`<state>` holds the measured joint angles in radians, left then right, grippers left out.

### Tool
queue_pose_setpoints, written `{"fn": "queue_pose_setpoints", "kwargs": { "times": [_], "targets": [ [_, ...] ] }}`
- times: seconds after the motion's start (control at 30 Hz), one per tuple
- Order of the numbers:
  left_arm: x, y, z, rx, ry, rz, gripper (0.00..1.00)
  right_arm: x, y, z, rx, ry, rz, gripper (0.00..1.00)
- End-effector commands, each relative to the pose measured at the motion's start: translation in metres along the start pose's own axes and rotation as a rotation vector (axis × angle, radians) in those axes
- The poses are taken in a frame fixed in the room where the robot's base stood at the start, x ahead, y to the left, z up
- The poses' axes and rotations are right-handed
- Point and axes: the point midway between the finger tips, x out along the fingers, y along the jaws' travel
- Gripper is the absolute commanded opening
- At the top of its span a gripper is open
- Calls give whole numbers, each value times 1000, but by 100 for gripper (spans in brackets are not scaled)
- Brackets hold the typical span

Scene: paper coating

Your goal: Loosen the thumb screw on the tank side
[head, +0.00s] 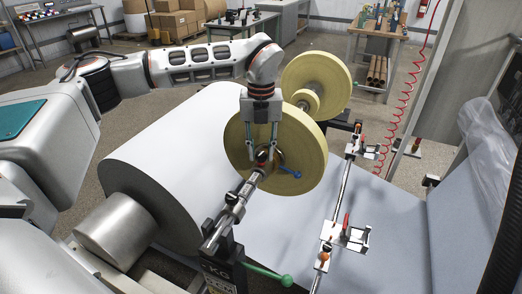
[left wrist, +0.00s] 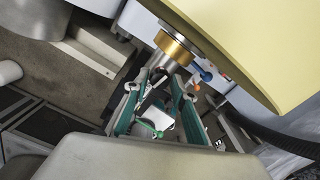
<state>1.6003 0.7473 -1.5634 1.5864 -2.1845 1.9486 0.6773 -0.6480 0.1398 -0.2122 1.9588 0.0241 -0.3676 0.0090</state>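My left gripper (head: 262,153) points down at the shaft end in front of the near yellow roll. Its fingers stand apart, one on each side of a small dark knob-like part on the shaft, which may be the thumb screw; I cannot tell for sure. In the left wrist view the gripper (left wrist: 153,84) also has its fingers apart, with a dark part (left wrist: 152,97) and the silver shaft (left wrist: 162,66) between or just past them. Contact cannot be made out. A brass collar (left wrist: 175,48) sits on the shaft against the roll. My right gripper is not in view.
The yellow roll (head: 303,137) is close beside the gripper. A blue lever (head: 290,173) projects below it. A large white roll (head: 165,160) lies to the left. A green-handled lever (head: 268,275) is at the front. A rail with clamps (head: 345,239) runs at right.

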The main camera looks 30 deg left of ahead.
Motion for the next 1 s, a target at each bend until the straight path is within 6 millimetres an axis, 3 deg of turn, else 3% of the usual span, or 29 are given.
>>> {"fn": "queue_pose_setpoints", "kwargs": {
  "times": [0.47,1.0],
  "targets": [
    [-6,0,0,0,0,0,38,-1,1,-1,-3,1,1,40],
    [-102,0,0,0,-3,-1,38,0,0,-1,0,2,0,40]
  ]
}}
